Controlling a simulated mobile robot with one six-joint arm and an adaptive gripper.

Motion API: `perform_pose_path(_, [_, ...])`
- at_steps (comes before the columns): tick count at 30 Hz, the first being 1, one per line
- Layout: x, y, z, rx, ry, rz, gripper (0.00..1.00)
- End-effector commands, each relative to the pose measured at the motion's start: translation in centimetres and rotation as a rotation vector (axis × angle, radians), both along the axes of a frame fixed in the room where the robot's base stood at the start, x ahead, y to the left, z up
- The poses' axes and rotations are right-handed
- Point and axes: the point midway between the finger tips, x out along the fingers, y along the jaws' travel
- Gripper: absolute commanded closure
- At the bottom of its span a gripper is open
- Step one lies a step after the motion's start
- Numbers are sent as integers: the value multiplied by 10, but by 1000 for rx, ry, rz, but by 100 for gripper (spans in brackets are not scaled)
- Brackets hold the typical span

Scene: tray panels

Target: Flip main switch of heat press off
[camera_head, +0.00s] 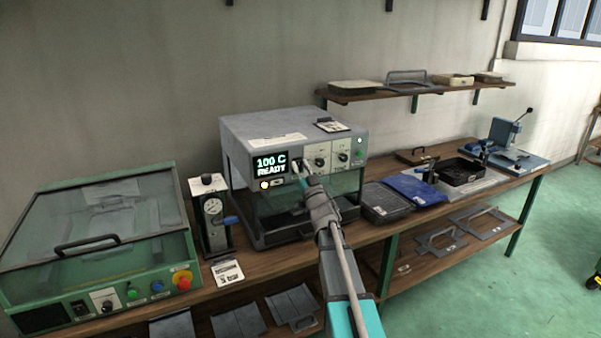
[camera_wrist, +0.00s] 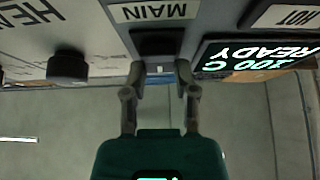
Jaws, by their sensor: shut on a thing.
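The heat press (camera_head: 240,130) is a grey box on the bench with a lit display (camera_head: 270,164) reading "100 C READY". My gripper (camera_head: 301,176) is at its front panel, just right of the display. In the wrist view, which is upside down, the dark main switch (camera_wrist: 157,42) sits by a "MAIN" label (camera_wrist: 153,11). My gripper (camera_wrist: 160,72) has its fingertips on either side of the switch's edge, shut on it. The switch's position is hard to tell. In the head view my gripper hides the switch.
Panel knobs (camera_head: 319,161) sit just right of my gripper; one knob (camera_wrist: 67,66) shows in the wrist view. A green glass-lidded machine (camera_head: 110,232) is further left. Dark and blue trays (camera_head: 415,188) lie right.

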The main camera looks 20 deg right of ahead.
Motion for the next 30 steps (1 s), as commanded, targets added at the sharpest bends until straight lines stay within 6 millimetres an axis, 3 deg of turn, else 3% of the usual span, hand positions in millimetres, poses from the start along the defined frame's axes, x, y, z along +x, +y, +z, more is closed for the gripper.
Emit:
perform_pose_path(10, [1, 0, -6, 8, -155, 1, 100])
perform_pose_path(22, [0, 0, -3, 9, -176, 0, 100])
perform_pose_path(23, [0, 0, -3, 9, -176, 0, 57])
perform_pose_path(27, [0, 0, -4, 9, -175, 0, 31])
perform_pose_path(30, [-1, 0, -4, 10, -175, -1, 29])
